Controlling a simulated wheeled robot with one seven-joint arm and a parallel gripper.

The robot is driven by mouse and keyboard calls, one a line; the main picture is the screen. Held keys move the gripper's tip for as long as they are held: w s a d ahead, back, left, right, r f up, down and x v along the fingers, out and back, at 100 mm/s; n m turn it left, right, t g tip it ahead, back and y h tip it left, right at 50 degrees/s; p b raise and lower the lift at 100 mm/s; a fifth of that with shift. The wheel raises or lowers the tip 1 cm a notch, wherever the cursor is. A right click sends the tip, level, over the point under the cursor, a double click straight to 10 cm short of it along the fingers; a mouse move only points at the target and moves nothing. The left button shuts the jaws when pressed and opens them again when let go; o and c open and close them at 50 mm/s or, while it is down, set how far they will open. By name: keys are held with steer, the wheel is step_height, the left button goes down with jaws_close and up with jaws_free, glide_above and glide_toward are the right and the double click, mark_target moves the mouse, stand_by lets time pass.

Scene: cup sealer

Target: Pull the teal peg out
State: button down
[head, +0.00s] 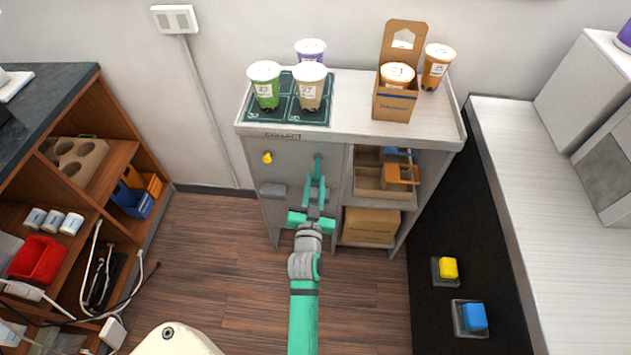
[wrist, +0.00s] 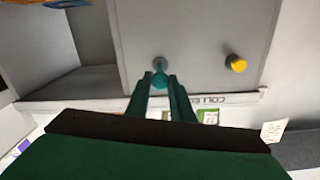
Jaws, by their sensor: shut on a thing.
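The teal peg (head: 318,160) sticks out of the front of the grey cabinet (head: 253,164), near the top right of its door panel. In the wrist view the peg (wrist: 159,79) stands at a round grey collar (wrist: 158,60) on the panel. My gripper (head: 317,178) reaches up to the peg from the front, and its teal fingers are shut on it. In the wrist view my gripper's fingertips (wrist: 160,84) are at either side of the peg. How deep the peg sits in the collar is hidden.
A yellow knob (head: 267,157) is on the panel to the left, above a grey handle (head: 273,190). Cups stand on a dark green tray (head: 255,114) on top, beside a cardboard carrier (head: 394,104). Open shelves with boxes (head: 370,224) are to the right. The floor in front is clear.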

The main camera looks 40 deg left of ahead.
steer(key=c, duration=1.8)
jaws_free()
steer(key=shift+s, duration=0.1)
steer(key=shift+s+d, duration=0.1)
steer(key=shift+d, duration=0.05)
steer(key=v, duration=1)
steer(key=shift+s+d, duration=0.2)
steer(key=shift+s, duration=0.05)
steer(key=shift+d+f, duration=0.1)
steer(key=s+d+m+h, duration=0.1)
steer(key=s+d+h, duration=0.2)
steer(key=s+d, duration=0.4)
steer(key=s+d+r+m+h, duration=0.1)
steer(key=s+d+h, duration=0.2)
steer(key=s+d, duration=0.5)
steer(key=s+d+r+m+h, duration=0.1)
steer(key=s+d+m+h, duration=0.1)
steer(key=s+d, duration=0.5)
steer(key=shift+s+d+r+h, duration=0.15)
steer(key=shift+d+h, duration=0.15)
steer(key=shift+d, duration=1.15)
steer(key=shift+s+d+r+h, duration=0.15)
steer(key=shift+d+h, duration=0.15)
steer(key=shift+d, duration=1.15)
